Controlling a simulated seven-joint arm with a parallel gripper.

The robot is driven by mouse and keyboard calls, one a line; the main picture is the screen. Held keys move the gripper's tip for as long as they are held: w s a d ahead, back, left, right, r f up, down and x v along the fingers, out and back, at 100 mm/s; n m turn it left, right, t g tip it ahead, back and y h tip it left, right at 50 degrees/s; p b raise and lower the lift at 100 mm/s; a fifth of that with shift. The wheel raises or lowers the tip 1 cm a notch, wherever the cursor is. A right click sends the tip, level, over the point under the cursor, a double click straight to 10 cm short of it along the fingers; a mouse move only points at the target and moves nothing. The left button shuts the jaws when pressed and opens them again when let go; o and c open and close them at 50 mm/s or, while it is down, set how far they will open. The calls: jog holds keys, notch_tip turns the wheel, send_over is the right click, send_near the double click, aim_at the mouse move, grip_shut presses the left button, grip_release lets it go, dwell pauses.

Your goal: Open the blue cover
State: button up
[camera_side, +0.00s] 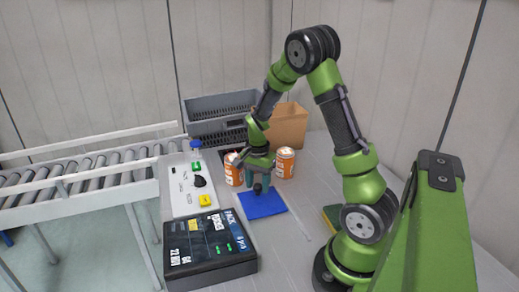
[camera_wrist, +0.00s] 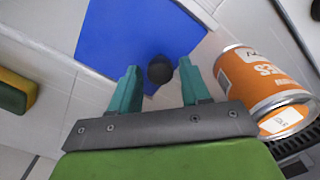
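The blue cover (camera_side: 266,207) is a flat blue panel lying on the table below my gripper (camera_side: 258,184). In the wrist view the blue cover (camera_wrist: 125,30) fills the upper middle, with a round black knob (camera_wrist: 160,70) near its lower edge. My gripper (camera_wrist: 159,66) has its two teal fingers open, one on each side of the knob. A gap shows between the knob and each finger. How far the fingertips are above the cover is hard to tell.
Two orange-and-white cans (camera_side: 285,162) (camera_side: 233,169) stand just behind the gripper; one can (camera_wrist: 262,82) is close to the right finger. A white control panel (camera_side: 190,187) and black display box (camera_side: 208,247) are left. A grey crate (camera_side: 215,106) and cardboard box (camera_side: 288,127) stand behind.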

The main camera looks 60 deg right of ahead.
grip_shut()
jog(key=s+a, duration=0.8)
jog(key=shift+o, duration=1.4)
grip_release()
notch_tip(320, 180, up, 17)
